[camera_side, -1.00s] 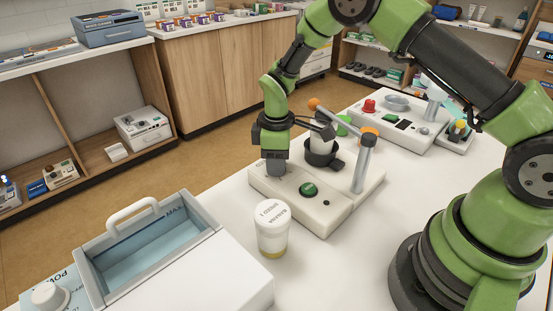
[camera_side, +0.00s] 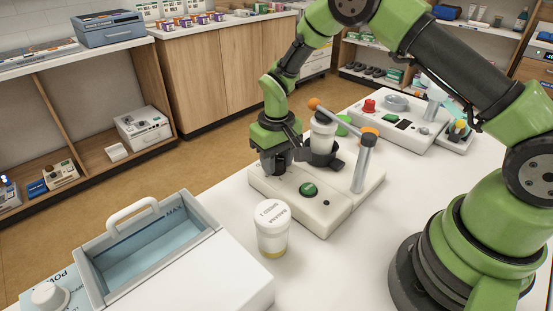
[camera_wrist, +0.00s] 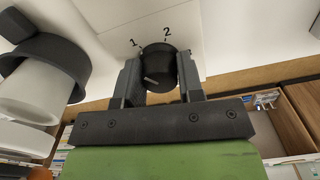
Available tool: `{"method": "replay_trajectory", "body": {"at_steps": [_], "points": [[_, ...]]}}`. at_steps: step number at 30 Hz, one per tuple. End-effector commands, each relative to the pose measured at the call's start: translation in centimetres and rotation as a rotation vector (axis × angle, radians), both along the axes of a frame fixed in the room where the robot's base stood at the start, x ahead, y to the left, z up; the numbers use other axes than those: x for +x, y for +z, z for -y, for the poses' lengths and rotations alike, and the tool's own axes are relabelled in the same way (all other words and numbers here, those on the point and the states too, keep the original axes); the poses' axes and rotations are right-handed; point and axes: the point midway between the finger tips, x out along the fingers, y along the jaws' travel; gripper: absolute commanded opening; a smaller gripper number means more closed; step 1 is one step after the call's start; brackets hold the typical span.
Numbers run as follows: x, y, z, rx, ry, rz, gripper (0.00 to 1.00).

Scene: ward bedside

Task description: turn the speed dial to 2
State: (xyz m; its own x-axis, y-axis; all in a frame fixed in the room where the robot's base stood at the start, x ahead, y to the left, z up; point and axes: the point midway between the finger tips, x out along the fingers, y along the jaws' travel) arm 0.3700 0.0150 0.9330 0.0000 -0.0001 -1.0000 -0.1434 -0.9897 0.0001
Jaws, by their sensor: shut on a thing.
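The speed dial (camera_wrist: 160,66) is a black round knob on the white machine (camera_side: 341,212), with the printed marks 1 and 2 beside it in the wrist view. A short pale line shows on the knob, but I cannot tell surely which number it points to. My gripper (camera_side: 279,171) is down at the machine's left end in the side view, shut on the dial with one jaw on each side. The jaws hide the dial in the side view. The machine also carries a green button (camera_side: 308,189) and a metal post (camera_side: 361,165).
A white cup (camera_side: 322,134) sits in a black holder close beside my gripper. A lidded jar (camera_side: 272,230) stands in front of the machine. A grey bin with a handle (camera_side: 157,252) is at the front left. A second white device (camera_side: 397,132) is behind.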

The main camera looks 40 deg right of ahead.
Motion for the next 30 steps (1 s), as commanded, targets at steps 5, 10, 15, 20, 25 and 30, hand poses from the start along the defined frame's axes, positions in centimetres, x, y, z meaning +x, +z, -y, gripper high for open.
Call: {"method": "replay_trajectory", "body": {"at_steps": [5,10,15,20,25,30], "points": [[-0.01,0.09,0.00,0.000,-0.167,-0.001,0.11],[-0.01,0.09,0.00,0.000,-0.329,-0.001,0.11],[-0.01,0.10,0.00,0.000,-0.491,-0.001,0.11],[-0.01,0.10,0.00,0.000,-0.642,-0.001,0.11],[-0.01,0.11,0.00,0.000,-0.798,-0.001,0.11],[-0.01,0.11,0.00,0.000,-0.936,-0.001,0.11]]}}
